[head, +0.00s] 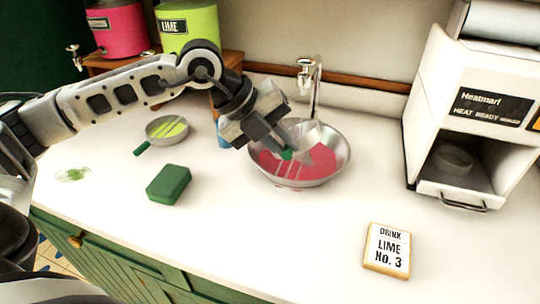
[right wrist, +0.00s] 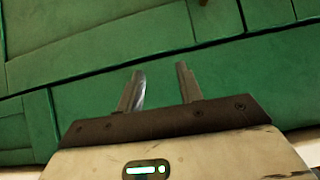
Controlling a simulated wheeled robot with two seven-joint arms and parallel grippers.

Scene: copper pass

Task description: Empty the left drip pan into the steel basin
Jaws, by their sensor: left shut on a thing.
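My left gripper (head: 280,145) is shut on the green handle of a steel drip pan (head: 318,135). It holds this pan steeply tilted over the steel basin (head: 338,168); whether any liquid is left in the pan is hard to tell. Red-pink liquid (head: 275,166) lies in the basin, and a few pink spots show on the counter at its front edge. A second drip pan (head: 152,128) with a green handle stands on the counter at the left, with lime-green liquid in it. My right gripper (right wrist: 160,88) is open and empty in front of green cabinet fronts.
Pink (head: 118,32) and lime (head: 190,22) dispensers stand on a wooden shelf. A green sponge (head: 169,184) and a green spill (head: 73,174) lie on the counter (head: 230,225). A tap (head: 317,90) rises behind the basin. A sign (head: 387,249) and a heater (head: 425,130) are to the right.

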